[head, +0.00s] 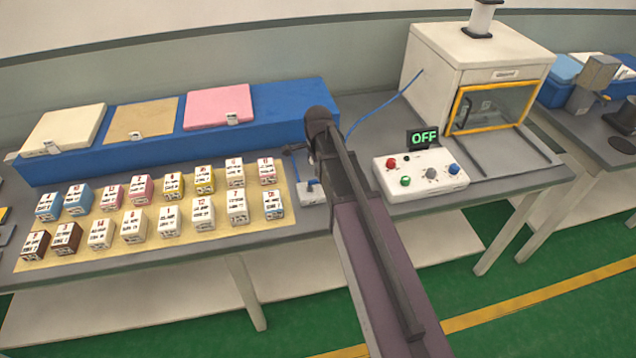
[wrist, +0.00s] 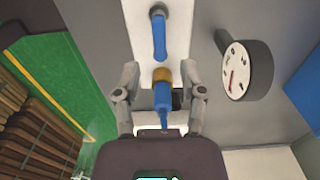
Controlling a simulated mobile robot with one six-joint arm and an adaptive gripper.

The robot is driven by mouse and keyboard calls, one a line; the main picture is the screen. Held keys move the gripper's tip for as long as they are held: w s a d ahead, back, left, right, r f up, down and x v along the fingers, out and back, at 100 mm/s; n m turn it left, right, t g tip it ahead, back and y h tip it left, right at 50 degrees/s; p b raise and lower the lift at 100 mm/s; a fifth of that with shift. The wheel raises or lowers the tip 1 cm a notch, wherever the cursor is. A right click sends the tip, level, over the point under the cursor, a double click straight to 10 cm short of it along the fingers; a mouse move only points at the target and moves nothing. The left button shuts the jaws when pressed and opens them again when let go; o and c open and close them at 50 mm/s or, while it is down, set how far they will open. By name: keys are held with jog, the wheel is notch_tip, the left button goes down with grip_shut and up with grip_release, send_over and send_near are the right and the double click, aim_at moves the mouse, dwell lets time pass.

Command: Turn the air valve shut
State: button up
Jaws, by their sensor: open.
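The air valve's blue lever (wrist: 159,35) lies on a white plate in the wrist view, roughly in line with a brass fitting (wrist: 162,74) and a blue hose connector (wrist: 162,98) below it. My gripper (wrist: 160,72) is open, with one finger on each side of the fitting and the lever beyond the fingertips. I cannot tell whether a finger touches anything. A round dial gauge (wrist: 236,70) with a red needle stands to the right. In the head view, the white valve base (head: 311,192) shows beside my arm, which hides most of the valve and my gripper.
Several labelled small boxes (head: 168,221) stand on a tan mat left of the valve. A control box (head: 420,173) with buttons and an "OFF" display (head: 423,138) sits to the right, before a white machine (head: 437,65). A blue hose (head: 388,103) runs behind my arm.

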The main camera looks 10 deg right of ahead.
aim_at(315, 182)
jog(key=shift+f+b, duration=1.45)
jog(key=shift+f, duration=0.25)
grip_shut()
